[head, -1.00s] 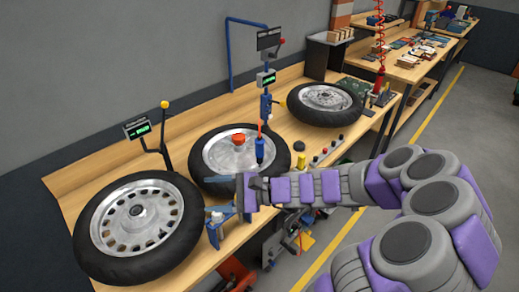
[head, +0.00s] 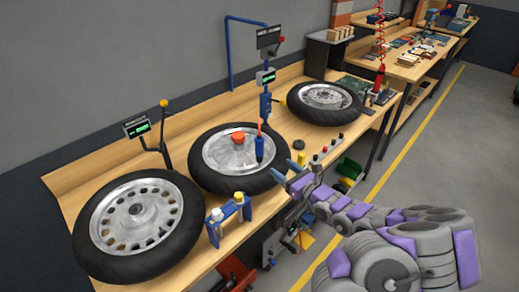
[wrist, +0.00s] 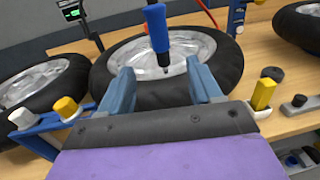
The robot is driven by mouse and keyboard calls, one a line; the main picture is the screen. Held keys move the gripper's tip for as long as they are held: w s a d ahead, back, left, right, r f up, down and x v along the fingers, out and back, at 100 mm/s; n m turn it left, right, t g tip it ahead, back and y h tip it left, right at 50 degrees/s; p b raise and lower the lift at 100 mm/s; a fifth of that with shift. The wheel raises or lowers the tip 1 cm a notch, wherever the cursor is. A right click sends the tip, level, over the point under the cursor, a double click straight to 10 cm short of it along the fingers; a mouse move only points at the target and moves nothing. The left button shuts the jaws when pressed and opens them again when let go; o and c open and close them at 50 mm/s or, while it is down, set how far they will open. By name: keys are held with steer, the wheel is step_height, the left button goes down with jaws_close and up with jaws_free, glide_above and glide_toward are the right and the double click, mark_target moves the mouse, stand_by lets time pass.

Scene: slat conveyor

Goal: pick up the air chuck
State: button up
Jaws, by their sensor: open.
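A blue hand tool with a dark tip hangs upright over the front of the middle wheel (head: 200,165); it looks like the air chuck (head: 259,149), though I cannot be sure. In the wrist view the air chuck (wrist: 157,32) shows beyond the fingertips, in line with the gap between them and apart from both fingers. My gripper (head: 284,172) is open and empty, to the right of and nearer than the tool, by the bench's front edge. In the wrist view my gripper (wrist: 160,78) has its two blue fingers spread wide.
A blue rack (head: 231,220) with white and yellow capped pieces stands at the bench edge, left of my gripper. A yellow block (wrist: 263,93) and a dark knob (wrist: 272,73) are to the right. Another wheel (head: 140,268) lies on the left.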

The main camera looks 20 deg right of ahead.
mark_target(262, 151)
steer(key=b+x, duration=0.1)
steer(key=x, duration=0.6)
steer(key=shift+w+f, duration=0.1)
steer(key=shift+w, duration=0.15)
steer(key=shift+r+b+x, duration=0.2)
steer(key=shift+b+x, duration=0.5)
steer(key=shift+x, duration=2.4)
steer(key=shift+a+r, duration=0.1)
jaws_close()
